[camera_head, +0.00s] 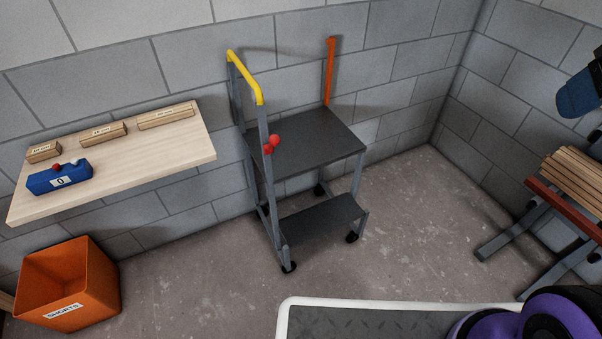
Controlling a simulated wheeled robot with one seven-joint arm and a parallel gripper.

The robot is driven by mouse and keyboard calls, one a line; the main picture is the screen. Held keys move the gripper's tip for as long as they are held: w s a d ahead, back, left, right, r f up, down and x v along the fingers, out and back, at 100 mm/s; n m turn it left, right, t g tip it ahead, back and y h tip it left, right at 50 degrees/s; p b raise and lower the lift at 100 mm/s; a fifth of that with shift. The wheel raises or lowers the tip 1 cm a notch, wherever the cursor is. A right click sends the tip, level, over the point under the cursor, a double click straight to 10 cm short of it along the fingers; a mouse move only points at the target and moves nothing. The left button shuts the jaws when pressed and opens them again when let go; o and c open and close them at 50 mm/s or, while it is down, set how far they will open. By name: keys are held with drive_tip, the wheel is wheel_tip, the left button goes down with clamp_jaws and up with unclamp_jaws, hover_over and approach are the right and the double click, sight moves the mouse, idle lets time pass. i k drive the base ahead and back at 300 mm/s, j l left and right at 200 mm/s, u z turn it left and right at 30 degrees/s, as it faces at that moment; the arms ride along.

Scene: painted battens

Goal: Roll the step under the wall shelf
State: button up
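The step (305,140) is a grey two-tread unit on small black castors, standing upright against the block wall. A yellow handrail (245,76) tops its left side, with red knobs (271,144) on the post below. An orange upright (330,72) rises at its back right. The wall shelf (150,156) is a pale wooden board to the left of the step. The step stands to the right of the shelf, not beneath it. My gripper is not in view.
On the shelf lie labelled wooden blocks (103,133) and a blue box (60,178) marked 0. An orange bin (68,284) labelled SHORTS stands on the floor below the shelf. Right, a rack holds wooden battens (572,178). Floor between bin and step is clear.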

sight(316, 138)
drive_tip(key=i+u, duration=0.85)
drive_tip(key=u, duration=0.15)
